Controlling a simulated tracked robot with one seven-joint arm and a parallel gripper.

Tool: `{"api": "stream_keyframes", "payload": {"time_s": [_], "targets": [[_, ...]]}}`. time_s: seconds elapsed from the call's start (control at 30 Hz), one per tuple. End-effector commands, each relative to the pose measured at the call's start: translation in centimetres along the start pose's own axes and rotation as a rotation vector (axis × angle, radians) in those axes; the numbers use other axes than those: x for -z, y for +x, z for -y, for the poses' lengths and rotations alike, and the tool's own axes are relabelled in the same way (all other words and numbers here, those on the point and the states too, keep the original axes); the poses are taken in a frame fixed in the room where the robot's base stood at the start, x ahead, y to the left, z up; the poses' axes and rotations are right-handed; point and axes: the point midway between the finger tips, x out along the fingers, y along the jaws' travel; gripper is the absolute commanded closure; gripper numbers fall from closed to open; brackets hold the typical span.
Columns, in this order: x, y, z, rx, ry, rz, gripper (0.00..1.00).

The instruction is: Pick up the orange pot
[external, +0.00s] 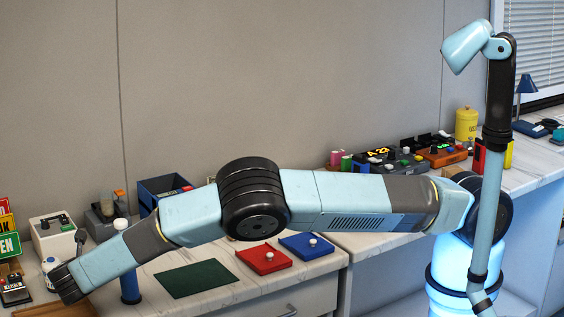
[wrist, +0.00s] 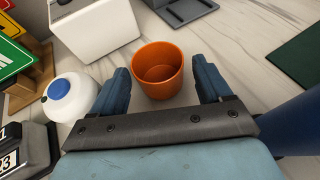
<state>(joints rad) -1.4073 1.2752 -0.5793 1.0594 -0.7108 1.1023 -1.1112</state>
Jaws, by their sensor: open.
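The orange pot (wrist: 158,72) stands upright on the counter in the wrist view, and its open top shows an empty inside. My gripper (wrist: 160,80) is open, with one blue finger to the left of the pot and the other to its right. The pot appears between or just beyond the fingertips; I cannot tell how far below them it is. In the external view my gripper (external: 66,285) points down at the lower left, and the orange pot is hidden there behind my arm.
A white bottle with a blue cap (wrist: 72,97) stands close left of my left finger. A white box (wrist: 95,28) is behind it. A dark blue post (external: 130,275) stands right of my gripper. Green mat (external: 198,279), red plate (external: 264,259) and blue plate (external: 308,247) lie farther right.

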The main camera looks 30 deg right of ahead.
Motion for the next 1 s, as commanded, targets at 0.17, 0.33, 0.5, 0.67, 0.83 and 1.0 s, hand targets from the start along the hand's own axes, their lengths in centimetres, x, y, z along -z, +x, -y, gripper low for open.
{"api": "stream_keyframes", "payload": {"time_s": [0.17,0.33,0.5,0.67,0.83,1.0], "targets": [[0.0,0.7,-0.1,0.000,0.000,0.000,0.22],[0.1,2.7,-0.2,0.000,0.000,0.002,0.22],[0.1,4.9,-0.3,0.001,-0.001,0.001,0.22],[0.1,5.3,-0.3,-0.001,-0.001,0.000,0.22],[0.1,5.3,-0.3,-0.001,-0.001,0.000,0.27],[0.1,5.3,-0.3,-0.001,-0.001,0.000,0.43]]}}
